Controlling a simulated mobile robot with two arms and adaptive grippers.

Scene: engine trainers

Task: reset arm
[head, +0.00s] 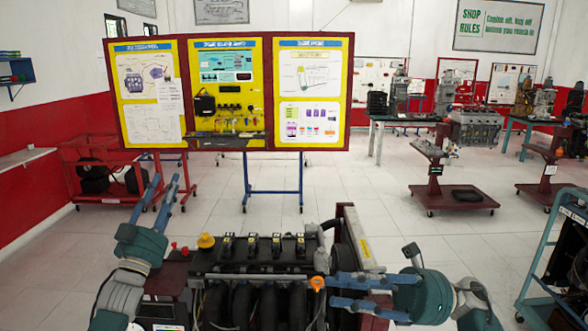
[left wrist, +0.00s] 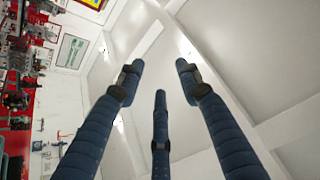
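My left gripper (head: 170,185) is raised at the left of the engine trainer (head: 262,262) in the head view, its fingers pointing up. In the left wrist view, the left gripper (left wrist: 158,76) has three dark blue fingers spread apart with nothing between them, against the white ceiling. My right gripper (head: 334,291) points left across the right part of the engine in the head view. Its visible fingers are apart and I see nothing held between them. The engine has a black top with coils and a yellow cap (head: 206,241); its lower part is cut off by the frame.
A yellow display board (head: 227,92) on a blue stand is beyond the engine. A red cart (head: 98,170) stands at the left, a blue trolley (head: 545,255) at the right. More engine stands (head: 440,170) are at the back right. Pale tiled floor (head: 340,190) between is open.

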